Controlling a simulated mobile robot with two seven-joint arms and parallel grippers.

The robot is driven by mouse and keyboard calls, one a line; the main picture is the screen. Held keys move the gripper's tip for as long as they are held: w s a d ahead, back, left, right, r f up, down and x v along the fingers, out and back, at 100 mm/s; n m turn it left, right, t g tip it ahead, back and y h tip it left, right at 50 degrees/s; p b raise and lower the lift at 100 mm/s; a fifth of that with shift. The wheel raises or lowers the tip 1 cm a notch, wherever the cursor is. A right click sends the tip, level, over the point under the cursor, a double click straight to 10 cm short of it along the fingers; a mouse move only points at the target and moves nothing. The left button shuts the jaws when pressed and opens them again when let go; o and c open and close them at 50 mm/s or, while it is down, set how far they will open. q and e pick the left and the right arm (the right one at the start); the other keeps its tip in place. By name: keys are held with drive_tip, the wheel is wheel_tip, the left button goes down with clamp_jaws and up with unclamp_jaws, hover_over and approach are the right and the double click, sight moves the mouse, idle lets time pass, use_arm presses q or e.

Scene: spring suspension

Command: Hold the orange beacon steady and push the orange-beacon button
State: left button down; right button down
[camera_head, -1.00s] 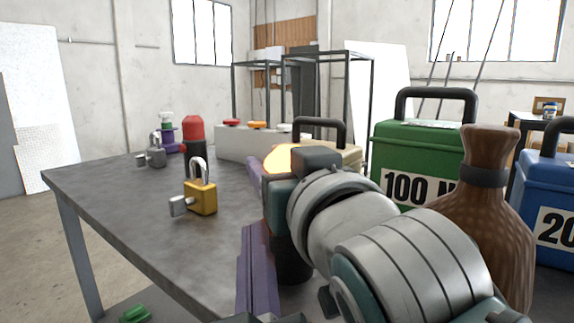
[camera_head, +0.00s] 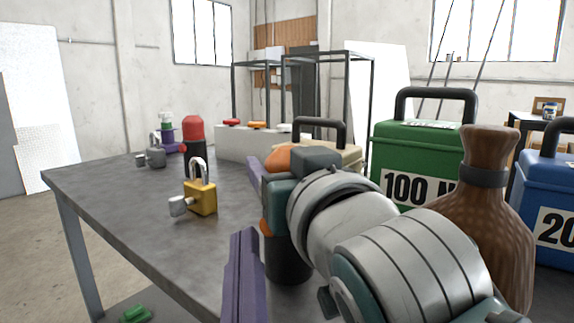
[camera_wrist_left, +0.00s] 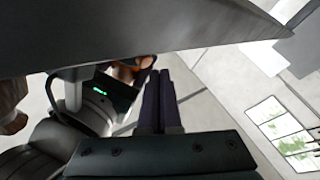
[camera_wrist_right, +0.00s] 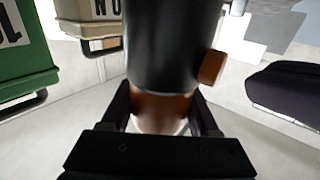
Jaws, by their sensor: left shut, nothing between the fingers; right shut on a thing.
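The orange beacon has an orange dome (camera_head: 278,160) and a black base (camera_head: 288,263), upright near the table edge. Its dome looks unlit. My right gripper (camera_wrist_right: 163,105) is shut around the beacon's orange part, beneath the black cylinder (camera_wrist_right: 172,45) in the right wrist view. A small orange button (camera_wrist_right: 211,67) sticks out of the base's side; it also shows in the head view (camera_head: 266,227). My left gripper (camera_head: 245,235) is shut and empty, its purple fingers left of the base and apart from the button. The left wrist view shows these closed fingers (camera_wrist_left: 158,80).
A red beacon (camera_head: 194,135), brass padlock (camera_head: 201,200) and grey padlock (camera_head: 154,155) stand on the grey table (camera_head: 110,200). Behind is a pale box (camera_head: 255,148) with coloured tops. A brown bottle-shaped object (camera_head: 485,215) and green weight (camera_head: 425,145) are on the right.

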use_arm(q)
drive_tip(key=shift+s+a, duration=0.8)
drive_tip(key=shift+s, duration=0.35)
drive_tip(key=shift+s+a, duration=0.8)
drive_tip(key=shift+s, duration=0.3)
use_arm(e)
drive_tip(key=shift+c, duration=0.3)
unclamp_jaws()
drive_tip(key=shift+s, duration=0.15)
